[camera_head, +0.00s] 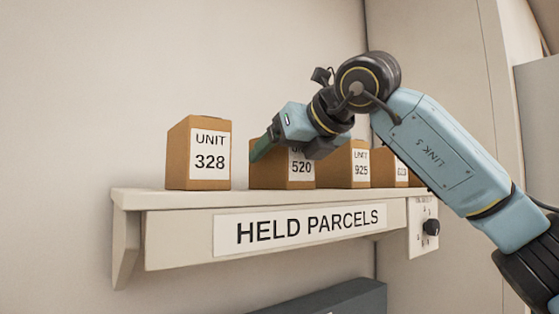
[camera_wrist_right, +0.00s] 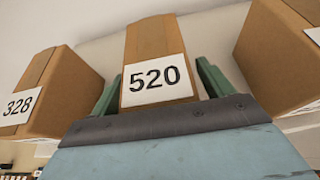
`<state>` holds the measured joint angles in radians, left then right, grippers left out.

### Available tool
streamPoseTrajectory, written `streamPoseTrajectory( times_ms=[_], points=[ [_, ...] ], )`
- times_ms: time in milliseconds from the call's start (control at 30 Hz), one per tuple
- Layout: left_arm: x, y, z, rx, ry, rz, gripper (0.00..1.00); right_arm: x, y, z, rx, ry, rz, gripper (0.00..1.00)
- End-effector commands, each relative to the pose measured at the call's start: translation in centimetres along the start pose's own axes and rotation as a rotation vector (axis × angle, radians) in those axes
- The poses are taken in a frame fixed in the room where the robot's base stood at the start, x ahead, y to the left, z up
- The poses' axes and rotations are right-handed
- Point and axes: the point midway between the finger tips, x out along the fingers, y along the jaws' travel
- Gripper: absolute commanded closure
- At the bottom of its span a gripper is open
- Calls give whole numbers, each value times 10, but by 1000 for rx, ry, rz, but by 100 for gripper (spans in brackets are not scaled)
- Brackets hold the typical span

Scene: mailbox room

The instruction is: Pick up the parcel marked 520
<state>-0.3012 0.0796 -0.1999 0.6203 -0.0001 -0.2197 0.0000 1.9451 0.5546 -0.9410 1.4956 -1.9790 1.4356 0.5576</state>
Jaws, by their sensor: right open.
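The parcel marked 520 (camera_head: 302,172) is a brown box with a white label, standing on the shelf as the second box from the left. My right gripper (camera_head: 264,146) is over its front in the head view and hides its upper part. In the right wrist view the 520 parcel (camera_wrist_right: 155,62) lies between the two green fingers of the right gripper (camera_wrist_right: 158,88), one on each side. The fingers are open, and I cannot tell if either touches the box. My left gripper is not in view.
The shelf (camera_head: 180,200) is labelled HELD PARCELS. Parcel 328 (camera_head: 183,155) stands left of 520, with a gap. Parcel 925 (camera_head: 335,167) stands close on the right, with another box (camera_head: 384,168) beyond.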

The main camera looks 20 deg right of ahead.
Motion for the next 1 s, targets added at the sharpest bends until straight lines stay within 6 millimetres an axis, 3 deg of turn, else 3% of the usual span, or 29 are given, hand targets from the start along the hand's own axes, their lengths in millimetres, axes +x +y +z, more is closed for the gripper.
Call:
streamPoseTrajectory(
  times_ms=[33,500,767,1000],
  points=[
    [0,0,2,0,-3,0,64,0,0,0,0,0,0,21],
    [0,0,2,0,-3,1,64,-1,0,1,1,-3,0,80],
    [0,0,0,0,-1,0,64,-2,0,3,1,-4,0,80],
    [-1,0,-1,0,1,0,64,-11,1,23,2,-5,1,80]
  ],
)
